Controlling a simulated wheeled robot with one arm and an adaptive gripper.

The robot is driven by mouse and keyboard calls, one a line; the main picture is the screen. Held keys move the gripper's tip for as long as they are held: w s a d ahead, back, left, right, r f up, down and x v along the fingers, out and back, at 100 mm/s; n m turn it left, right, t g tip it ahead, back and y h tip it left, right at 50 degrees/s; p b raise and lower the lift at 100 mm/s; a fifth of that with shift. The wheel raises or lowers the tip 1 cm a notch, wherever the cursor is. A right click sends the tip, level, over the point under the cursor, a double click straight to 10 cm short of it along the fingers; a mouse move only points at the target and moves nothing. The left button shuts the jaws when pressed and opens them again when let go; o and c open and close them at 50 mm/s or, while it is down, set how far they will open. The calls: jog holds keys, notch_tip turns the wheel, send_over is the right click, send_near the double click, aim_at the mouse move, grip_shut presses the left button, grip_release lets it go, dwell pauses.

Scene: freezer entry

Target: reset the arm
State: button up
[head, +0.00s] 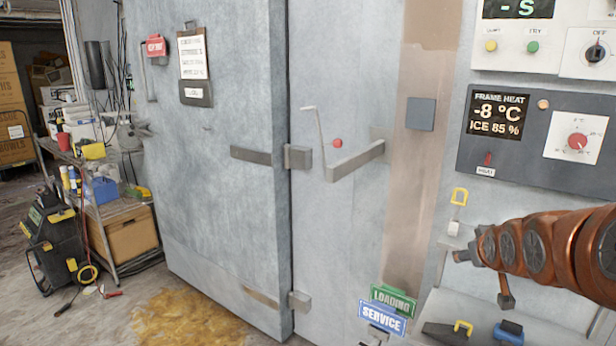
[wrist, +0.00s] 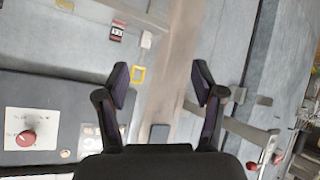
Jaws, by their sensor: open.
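My arm, in copper-coloured segments, reaches in from the right edge of the head view, in front of the wall panels. My gripper (wrist: 161,80) shows in the wrist view with its two dark fingers spread apart and nothing between them. Behind the fingers, the wrist view shows the brownish strip of wall and the grey-blue square plate (wrist: 159,133). That plate also shows in the head view (head: 420,114). The fingers are not clearly visible in the head view.
The grey freezer door (head: 215,130) has a lever handle (head: 355,160) standing out. A control panel (head: 535,130) reads -8 °C and ICE 85 %. LOADING (head: 393,299) and SERVICE (head: 382,318) signs stand low. A cluttered cart (head: 100,190) is at left; a yellowish patch (head: 190,318) marks the floor.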

jog(key=s+a+f+g+y, duration=0.1)
jog(key=s+a+f+g, duration=0.2)
jog(key=s+a, duration=0.4)
jog(key=s+a+f+g+y, duration=0.1)
jog(key=s+a+f+g, duration=0.3)
jog(key=s, duration=1.3)
jog(key=s+a+f+g+y, duration=0.1)
jog(key=s+a+f+g, duration=0.3)
jog(key=s+a, duration=0.5)
jog(key=s+g, duration=0.1)
jog(key=s, duration=0.3)
jog(key=shift+a+f+p, duration=0.15)
jog(key=shift+a+p, duration=0.15)
jog(key=shift+a, duration=0.05)
jog(key=shift+c, duration=0.3)
